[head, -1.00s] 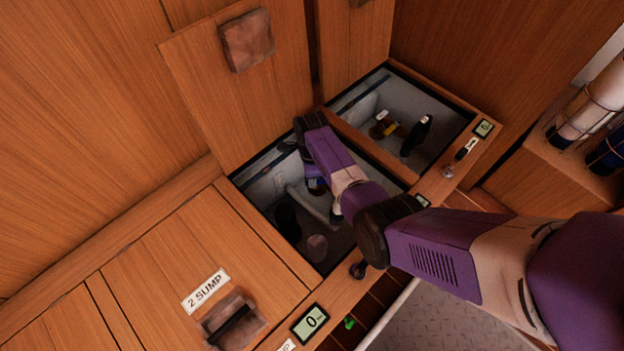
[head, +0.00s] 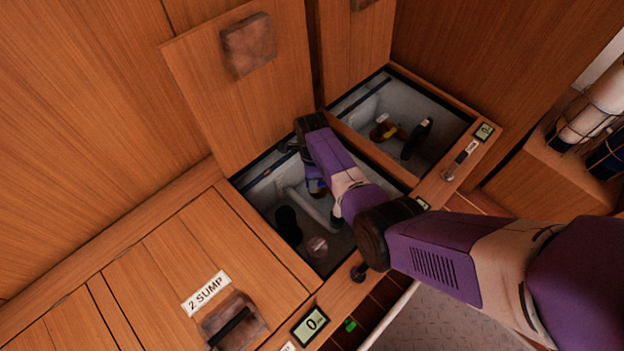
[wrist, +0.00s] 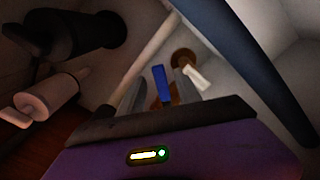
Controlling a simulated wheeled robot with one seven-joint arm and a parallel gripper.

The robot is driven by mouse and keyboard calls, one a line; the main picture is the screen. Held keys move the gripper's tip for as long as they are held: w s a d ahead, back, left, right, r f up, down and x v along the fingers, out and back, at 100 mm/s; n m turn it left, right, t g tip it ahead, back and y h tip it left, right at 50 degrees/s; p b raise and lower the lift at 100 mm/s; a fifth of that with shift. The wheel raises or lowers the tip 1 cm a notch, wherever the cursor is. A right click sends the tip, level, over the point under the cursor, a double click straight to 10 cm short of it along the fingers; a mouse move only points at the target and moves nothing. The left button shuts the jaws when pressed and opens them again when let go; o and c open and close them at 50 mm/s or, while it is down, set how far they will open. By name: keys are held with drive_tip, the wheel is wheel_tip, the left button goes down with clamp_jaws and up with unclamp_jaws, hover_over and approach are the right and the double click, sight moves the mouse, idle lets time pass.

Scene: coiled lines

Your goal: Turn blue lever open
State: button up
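The blue lever (wrist: 159,84) shows in the wrist view between the two fingers of my gripper (wrist: 158,88). The fingers are apart, one on each side of it. I cannot tell whether either finger touches it. A brass-brown part lies just below and behind the lever. In the head view, my arm reaches into the middle open compartment, and a bit of blue (head: 316,187) shows beside it. My fingers and most of the valve are hidden there by the arm.
A pale pipe (wrist: 150,45) crosses the compartment. A black fitting (wrist: 75,35) and a pinkish fitting (wrist: 45,102) stand at left in the wrist view. A thick dark-blue bar (wrist: 250,65) slants at right. An open wooden lid (head: 238,90) stands behind; a second compartment (head: 400,105) lies right.

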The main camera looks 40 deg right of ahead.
wheel_tip(320, 180, up, 7)
drive_tip(key=p, duration=0.3)
drive_tip(key=shift+r+p, duration=0.1)
drive_tip(key=shift+p, duration=0.2)
drive_tip(key=shift+c, duration=0.4)
drive_tip(key=c, duration=0.4)
drive_tip(key=shift+s+n, duration=0.25)
drive_tip(key=shift+n, duration=0.25)
drive_tip(key=c, duration=0.3)
drive_tip(key=shift+s+a+f+n+p, duration=0.15)
drive_tip(key=shift+s+f+n+p, duration=0.2)
drive_tip(key=shift+n, duration=0.35)
clamp_jaws()
drive_tip(key=s+a+r+n+t+h+p, duration=0.25)
drive_tip(key=s+n, duration=0.25)
drive_tip(key=n, duration=1)
drive_tip(key=b+x, duration=0.5)
drive_tip(key=x, duration=0.5)
drive_tip(key=shift+w+a+f+n+t, duration=0.2)
drive_tip(key=shift+w+f+n+t, duration=0.1)
drive_tip(key=shift+w+f+t, duration=0.15)
